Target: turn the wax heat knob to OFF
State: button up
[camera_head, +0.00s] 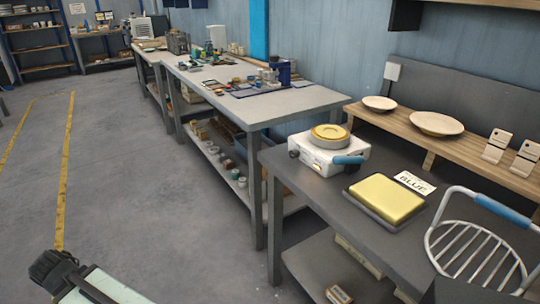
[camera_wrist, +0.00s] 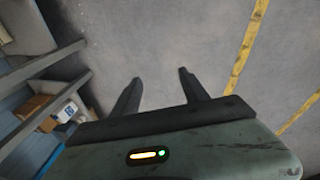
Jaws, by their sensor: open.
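A white heater unit (camera_head: 322,160) with a round yellow-topped pan (camera_head: 329,133) stands on the near dark table, right of centre in the head view. A small dark knob (camera_head: 294,154) shows on its left front side; its setting is too small to read. My gripper (camera_wrist: 160,75) shows in the wrist view, open and empty above bare floor, far from the heater. Part of my arm shows at the bottom left of the head view. The knob is not in the wrist view.
A yellow block on a dark tray (camera_head: 385,198), a "BLUE" card (camera_head: 414,182) and a white wire rack (camera_head: 470,245) share the dark table (camera_head: 330,212). Plates (camera_head: 437,123) sit on a wooden shelf behind. A cluttered workbench (camera_head: 250,105) stands beyond. Floor at left is clear.

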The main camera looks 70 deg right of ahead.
jog(key=s+a+n+y, duration=0.2)
jog(key=a+n+y, duration=0.15)
jog(key=a, duration=0.25)
jog(key=d+r+m+h, duration=0.4)
jog(key=d+m+h, duration=0.15)
jog(key=d, duration=0.65)
jog(key=s+d+r+m+g+h, duration=0.1)
jog(key=d+r+m+h, duration=0.4)
jog(key=d, duration=0.8)
jog(key=d+r+m+h, duration=0.35)
jog(key=d+m, duration=0.25)
jog(key=d, duration=0.6)
jog(key=m+g+h, duration=0.2)
jog(key=m+g, duration=0.5)
jog(key=g, duration=0.2)
send_near(291, 154)
jog(key=d, duration=0.1)
jog(key=x, duration=0.8)
jog(key=shift+s+r+p, duration=0.1)
jog(key=shift+s+p, duration=0.2)
jog(key=shift+s, duration=0.05)
